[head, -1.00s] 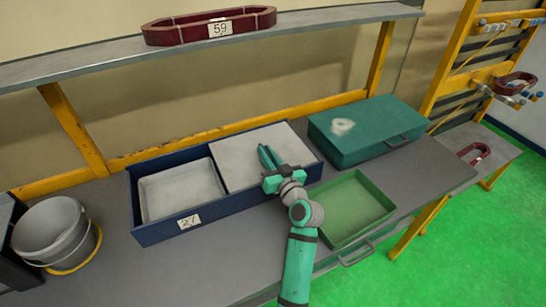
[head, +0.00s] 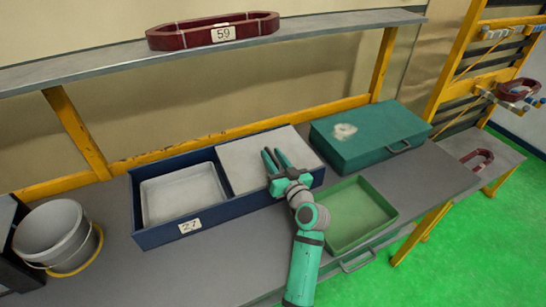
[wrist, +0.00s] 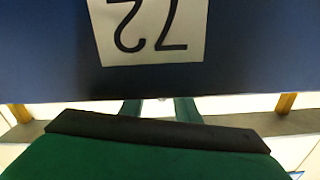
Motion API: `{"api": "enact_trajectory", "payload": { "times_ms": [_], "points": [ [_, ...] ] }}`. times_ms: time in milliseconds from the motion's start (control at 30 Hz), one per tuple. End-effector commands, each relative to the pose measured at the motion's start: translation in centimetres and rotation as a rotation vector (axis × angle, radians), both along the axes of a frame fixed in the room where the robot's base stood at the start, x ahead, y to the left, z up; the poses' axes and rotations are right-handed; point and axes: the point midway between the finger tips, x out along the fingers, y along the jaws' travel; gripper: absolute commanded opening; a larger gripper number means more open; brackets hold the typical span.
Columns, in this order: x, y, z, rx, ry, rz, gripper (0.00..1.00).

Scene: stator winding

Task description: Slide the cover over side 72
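The long blue box (head: 160,237) lies on the workbench. Its left compartment, behind a "27" label (head: 190,225), is uncovered and holds a shallow pale tray (head: 183,195). A flat light-grey cover (head: 245,160) lies over the right compartment. In the wrist view a label (wrist: 150,32) on the blue front wall reads 72 upside down; my gripper hides it in the head view. My gripper (head: 276,160) is over the front part of the cover, its two fingers apart, with nothing visible held. The fingers also show apart in the wrist view (wrist: 158,108). Whether they touch the cover is unclear.
A green open tray (head: 355,213) stands right of my arm, and a closed green case (head: 370,135) behind it. A grey bucket (head: 55,235) stands at left. A shelf (head: 100,70) with a dark-red ring labelled 59 (head: 200,36) runs above the box.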

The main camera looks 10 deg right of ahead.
Motion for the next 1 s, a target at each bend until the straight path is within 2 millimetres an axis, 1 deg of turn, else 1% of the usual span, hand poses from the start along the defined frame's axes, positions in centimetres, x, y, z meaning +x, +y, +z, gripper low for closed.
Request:
{"api": "enact_trajectory", "payload": {
  "times_ms": [167, 267, 500, 600, 800, 1000],
  "points": [
    [-1.2, -0.4, -0.2, 0.001, 0.001, -0.001, 0.29],
    [-2.7, -0.8, -0.1, 0.0, 0.001, -0.002, 0.29],
    [-7.1, -2.1, -0.1, 0.0, 0.002, -0.003, 0.29],
    [-8.5, -2.5, -0.1, 0.001, 0.001, -0.003, 0.29],
    [-10.1, -2.9, 0.0, 0.001, 0.0, 0.0, 0.29],
    [-10.4, -3.0, 0.0, 0.0, -0.001, 0.0, 0.29]
  ]
}}
